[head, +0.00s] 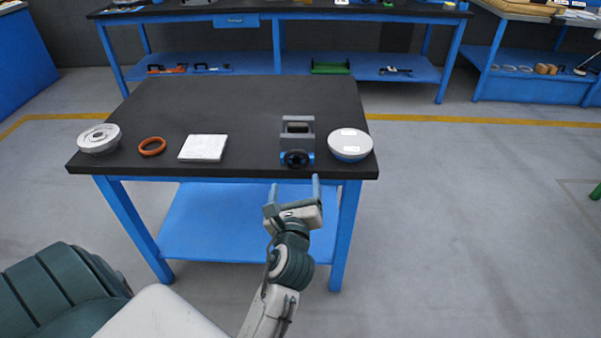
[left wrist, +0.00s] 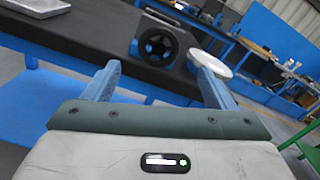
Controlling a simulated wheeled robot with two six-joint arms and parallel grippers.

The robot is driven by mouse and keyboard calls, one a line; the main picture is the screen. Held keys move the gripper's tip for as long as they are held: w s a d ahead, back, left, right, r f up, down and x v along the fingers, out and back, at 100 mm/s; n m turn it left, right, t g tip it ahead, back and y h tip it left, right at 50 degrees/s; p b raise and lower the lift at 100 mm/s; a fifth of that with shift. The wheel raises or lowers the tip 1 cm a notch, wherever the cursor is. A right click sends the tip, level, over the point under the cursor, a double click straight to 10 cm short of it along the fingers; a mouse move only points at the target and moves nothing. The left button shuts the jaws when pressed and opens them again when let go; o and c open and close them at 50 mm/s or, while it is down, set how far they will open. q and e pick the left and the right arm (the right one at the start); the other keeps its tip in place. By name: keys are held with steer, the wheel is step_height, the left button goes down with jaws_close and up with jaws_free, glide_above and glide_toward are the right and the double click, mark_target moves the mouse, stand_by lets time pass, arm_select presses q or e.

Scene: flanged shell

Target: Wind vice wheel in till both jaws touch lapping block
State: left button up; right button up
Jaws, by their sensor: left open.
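The vice (head: 298,131) is a small grey body on the black table near its front edge, right of the middle. Its dark wheel (head: 297,158) faces the front, with a blue part behind it. The wheel also shows in the left wrist view (left wrist: 158,45), ahead of my fingers. I cannot make out a lapping block or the jaw gap. My left gripper (head: 294,187) is open and empty, just in front of the table edge and apart from the wheel. Its two blue fingers show in the left wrist view (left wrist: 158,84). My right gripper is not in view.
On the table (head: 240,100) stand a white-topped blue round bowl-like part (head: 350,145), a white flat plate (head: 203,148), an orange ring (head: 152,146) and a grey flanged round part (head: 99,138). The table's back half is clear. Another bench (head: 180,14) stands behind.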

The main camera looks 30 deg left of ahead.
mark_target(296, 161)
arm_select(q)
steer(key=x, duration=1)
steer(key=shift+w+a+f, duration=0.1)
steer(key=shift+w+a, duration=0.1)
steer(key=shift+w, duration=0.1)
steer(key=c, duration=0.9)
